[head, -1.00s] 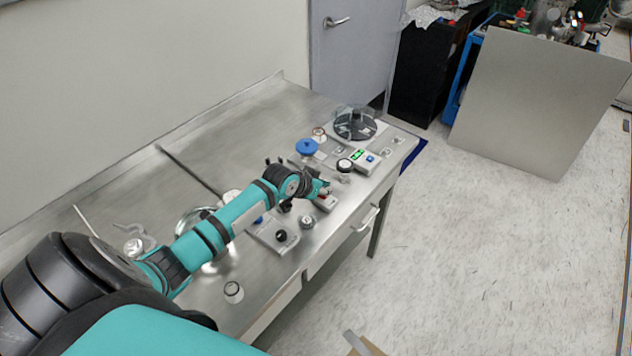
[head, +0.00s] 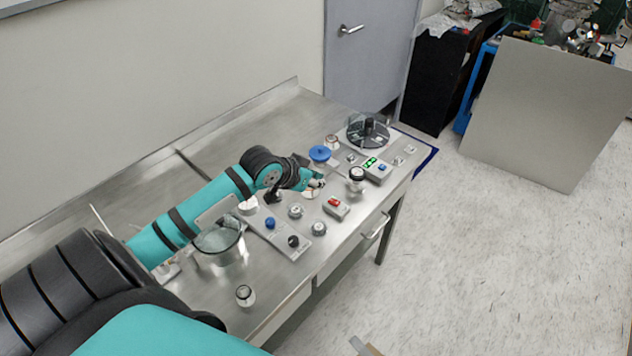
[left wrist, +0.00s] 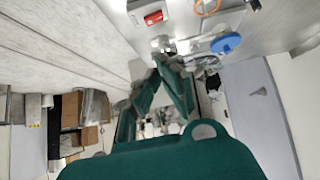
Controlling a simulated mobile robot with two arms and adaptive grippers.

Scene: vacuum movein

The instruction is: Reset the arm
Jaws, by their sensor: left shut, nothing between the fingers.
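My teal left arm reaches in from the left over the steel table (head: 232,135). My left gripper (head: 318,184) is shut and empty, above the middle of the table. It lies left of the knob device (head: 356,178) and just below the blue disc (head: 319,154). In the left wrist view its fingers (left wrist: 160,62) point toward the table, with the blue disc (left wrist: 226,43) to their right and the red-switch box (left wrist: 152,18) above left. My right gripper is not in view.
A glass vessel (head: 219,245), a knob panel (head: 290,238) and several small jars stand near the front.

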